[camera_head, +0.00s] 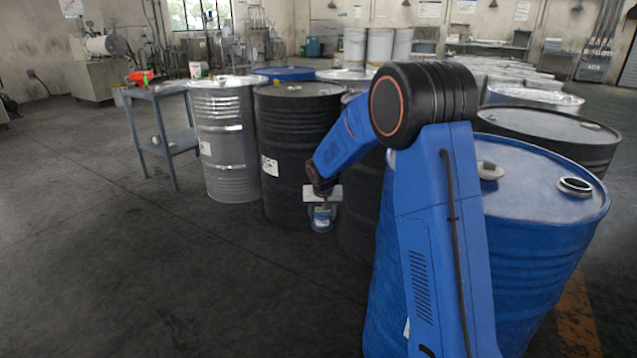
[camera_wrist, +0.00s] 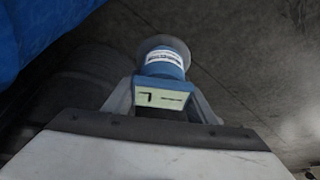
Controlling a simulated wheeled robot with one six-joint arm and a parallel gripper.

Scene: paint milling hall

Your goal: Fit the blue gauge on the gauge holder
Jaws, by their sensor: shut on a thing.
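The blue gauge (camera_wrist: 164,66) shows in the wrist view, with a white printed label around its body, a grey disc at its far end and a pale marked block at its near end. My gripper (camera_wrist: 163,100) is shut on it, with one finger on each side of the block. In the head view my gripper (camera_head: 322,204) points down in front of the black drum, and the small blue gauge (camera_head: 322,216) hangs below it, above the floor. I cannot make out the gauge holder in either view.
A grey-blue side table (camera_head: 168,90) with red and green items on top stands at the left. A silver drum (camera_head: 226,140), a black drum (camera_head: 290,150) and a blue drum (camera_head: 540,240) stand close to my arm. The floor at left is clear.

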